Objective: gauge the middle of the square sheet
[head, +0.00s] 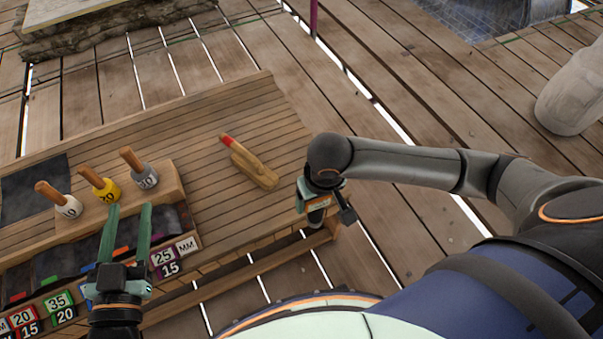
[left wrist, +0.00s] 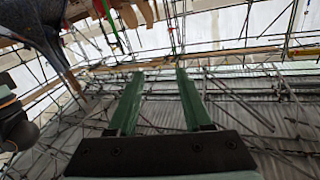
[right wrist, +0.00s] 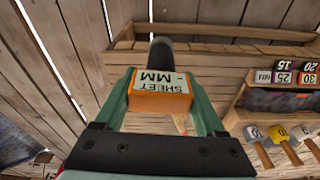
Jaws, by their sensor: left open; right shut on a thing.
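My right gripper (right wrist: 165,100) is shut on an orange block-shaped gauge (right wrist: 160,104) with a label reading SHEET MM. A dark rounded nose (right wrist: 160,52) sticks out beyond the block. In the head view the right gripper (head: 319,204) is at the bench's right end, and the gauge is mostly hidden. My left gripper (head: 128,212) is open and empty, over the bench's front left part. A dark square sheet (head: 35,188) lies at the bench's left. A pale flat piece (head: 65,12) lies on a stone block at top left; I cannot tell which is the task's sheet.
The slatted wooden bench (head: 215,110) has clear room at its back. A wooden tool with a red tip (head: 250,165) lies on it. Several wooden-handled stamps (head: 103,190) stand in a rack above trays with number labels (head: 57,303). A stone block (head: 120,32) stands behind.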

